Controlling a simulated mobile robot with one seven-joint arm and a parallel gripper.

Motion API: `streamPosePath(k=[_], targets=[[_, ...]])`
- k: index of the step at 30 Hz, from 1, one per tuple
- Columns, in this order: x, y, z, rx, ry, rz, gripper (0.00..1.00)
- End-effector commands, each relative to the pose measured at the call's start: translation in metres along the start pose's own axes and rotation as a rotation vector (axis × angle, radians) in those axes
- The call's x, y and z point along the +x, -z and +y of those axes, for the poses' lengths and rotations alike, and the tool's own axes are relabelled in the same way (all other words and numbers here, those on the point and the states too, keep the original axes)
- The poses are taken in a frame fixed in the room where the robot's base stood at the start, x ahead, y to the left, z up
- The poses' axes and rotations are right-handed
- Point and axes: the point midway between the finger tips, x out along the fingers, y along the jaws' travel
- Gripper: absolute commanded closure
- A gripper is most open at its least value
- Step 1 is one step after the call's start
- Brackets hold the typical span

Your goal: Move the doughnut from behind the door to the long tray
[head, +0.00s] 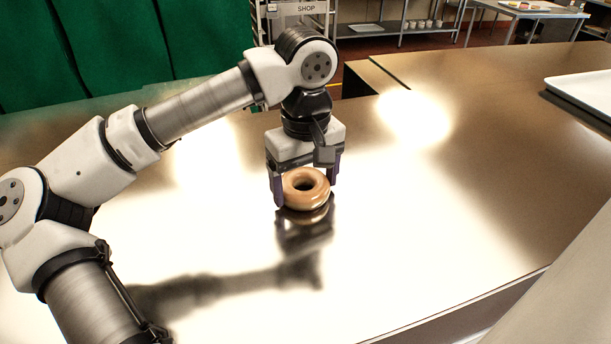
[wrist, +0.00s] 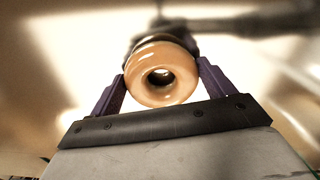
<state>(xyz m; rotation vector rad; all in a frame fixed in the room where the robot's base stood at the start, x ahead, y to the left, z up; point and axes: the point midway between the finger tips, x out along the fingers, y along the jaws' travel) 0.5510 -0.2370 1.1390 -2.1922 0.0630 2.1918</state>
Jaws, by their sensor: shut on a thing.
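A glazed tan doughnut (head: 306,189) is held between the two purple fingers of my gripper (head: 306,186), above the shiny metal counter (head: 420,230). Its reflection shows on the metal below it. In the wrist view the doughnut (wrist: 162,76) sits between the fingertips of my gripper (wrist: 162,78), with its hole facing the camera. A white tray (head: 585,92) shows in part at the right edge of the head view, well to the right of the gripper; its far end is cut off.
A green curtain (head: 120,45) hangs at the back left. The counter has a dark gap (head: 375,78) near its back edge. Shelving (head: 400,30) and a table (head: 530,10) stand beyond. The counter between gripper and tray is clear.

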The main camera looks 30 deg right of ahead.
Motion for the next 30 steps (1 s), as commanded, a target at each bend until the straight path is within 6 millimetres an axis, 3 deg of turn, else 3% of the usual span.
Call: streamPosePath(k=[8,9,13,23,30], targets=[[0.004,0.0,0.0,0.0,0.0,0.0,0.41],[0.002,0.0,0.0,0.0,0.0,0.0,0.15],[0.002,0.0,0.0,0.0,0.0,0.0,0.0],[-0.004,0.0,0.0,-0.001,0.0,0.001,0.0],[-0.047,0.001,0.001,-0.003,-0.001,0.004,0.0]])
